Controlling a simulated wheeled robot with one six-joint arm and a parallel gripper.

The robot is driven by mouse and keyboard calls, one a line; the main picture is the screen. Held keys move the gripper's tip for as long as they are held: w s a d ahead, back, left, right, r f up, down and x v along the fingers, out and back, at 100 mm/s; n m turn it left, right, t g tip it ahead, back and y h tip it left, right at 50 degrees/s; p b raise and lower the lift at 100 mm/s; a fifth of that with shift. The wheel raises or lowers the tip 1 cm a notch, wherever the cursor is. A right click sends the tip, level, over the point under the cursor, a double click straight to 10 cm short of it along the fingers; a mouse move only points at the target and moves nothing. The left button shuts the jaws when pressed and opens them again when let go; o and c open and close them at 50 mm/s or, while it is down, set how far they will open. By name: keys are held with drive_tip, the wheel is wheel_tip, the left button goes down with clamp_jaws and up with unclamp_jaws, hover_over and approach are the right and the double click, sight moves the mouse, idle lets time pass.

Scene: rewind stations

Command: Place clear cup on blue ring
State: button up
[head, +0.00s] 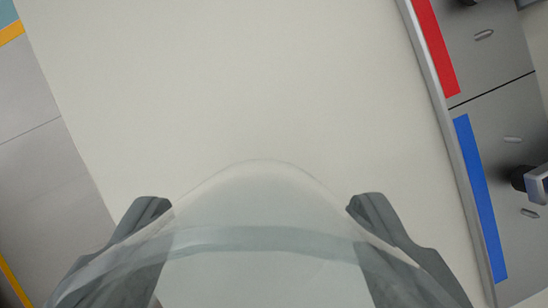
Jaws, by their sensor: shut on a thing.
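The clear cup (262,205) is a see-through, pale vessel at the bottom middle of the head view, cut off by the lower edge. My gripper (258,208) has one dark grey finger on each side of the cup and is shut on it. The fingers show partly through the clear wall. I see no blue ring in this view.
A plain off-white surface (230,80) fills the middle and is bare. At the right stands a grey unit with a red strip (436,48), a blue strip (481,200) and a dark knob-like part (519,178). Grey floor with yellow lines (12,32) lies at the left.

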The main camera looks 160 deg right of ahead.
drive_tip(key=shift+f, duration=3.2)
drive_tip(key=o, duration=0.9)
drive_tip(key=shift+f, duration=0.15)
drive_tip(key=shift+o, duration=0.2)
drive_tip(key=v, duration=1.2)
